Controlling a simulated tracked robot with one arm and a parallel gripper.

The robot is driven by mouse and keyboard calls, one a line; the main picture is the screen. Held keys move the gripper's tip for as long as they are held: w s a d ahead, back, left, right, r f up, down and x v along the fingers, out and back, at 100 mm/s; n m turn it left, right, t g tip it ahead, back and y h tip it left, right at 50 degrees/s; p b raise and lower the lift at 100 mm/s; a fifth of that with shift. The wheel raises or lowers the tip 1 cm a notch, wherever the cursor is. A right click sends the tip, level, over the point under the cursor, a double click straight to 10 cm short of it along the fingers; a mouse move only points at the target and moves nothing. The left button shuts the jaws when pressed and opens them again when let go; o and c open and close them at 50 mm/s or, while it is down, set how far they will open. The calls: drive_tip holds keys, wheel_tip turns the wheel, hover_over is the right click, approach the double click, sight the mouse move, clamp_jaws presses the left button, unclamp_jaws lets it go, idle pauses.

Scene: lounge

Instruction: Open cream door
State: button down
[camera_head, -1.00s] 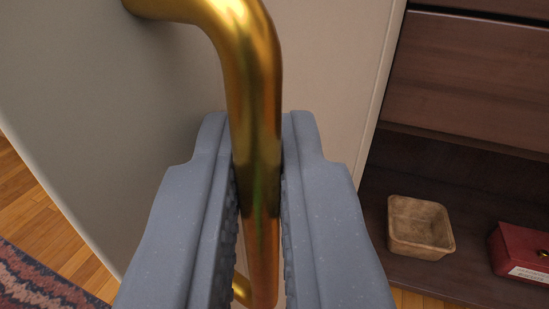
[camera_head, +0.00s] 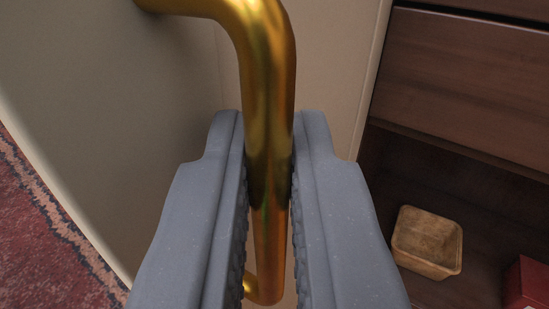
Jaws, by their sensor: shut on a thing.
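The cream door (camera_head: 120,110) fills the left and middle of the view, with its left edge running down beside the rug. A brass bar handle (camera_head: 268,90) is fixed to it, with its upper bend at the top and its lower bend near the bottom centre. My gripper (camera_head: 268,140) is shut on the handle, one grey finger on each side of the bar. The fingers hide part of the door and some of the lower handle.
To the right is a dark wood cabinet (camera_head: 470,70) with a drawer front and an open shelf below. A tan wooden bowl (camera_head: 427,243) and a red box (camera_head: 527,283) sit on the shelf. A red patterned rug (camera_head: 45,240) lies at the lower left.

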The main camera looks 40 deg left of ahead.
drive_tip(key=shift+d+f, duration=0.25)
drive_tip(key=shift+d, duration=0.4)
drive_tip(key=shift+w, duration=0.1)
drive_tip(key=c, duration=1.5)
unclamp_jaws()
drive_tip(key=shift+r, duration=0.15)
drive_tip(key=shift+w, duration=0.1)
drive_tip(key=shift+r, duration=0.1)
drive_tip(key=shift+p+v, duration=1.6)
drive_tip(key=shift+v, duration=5.35)
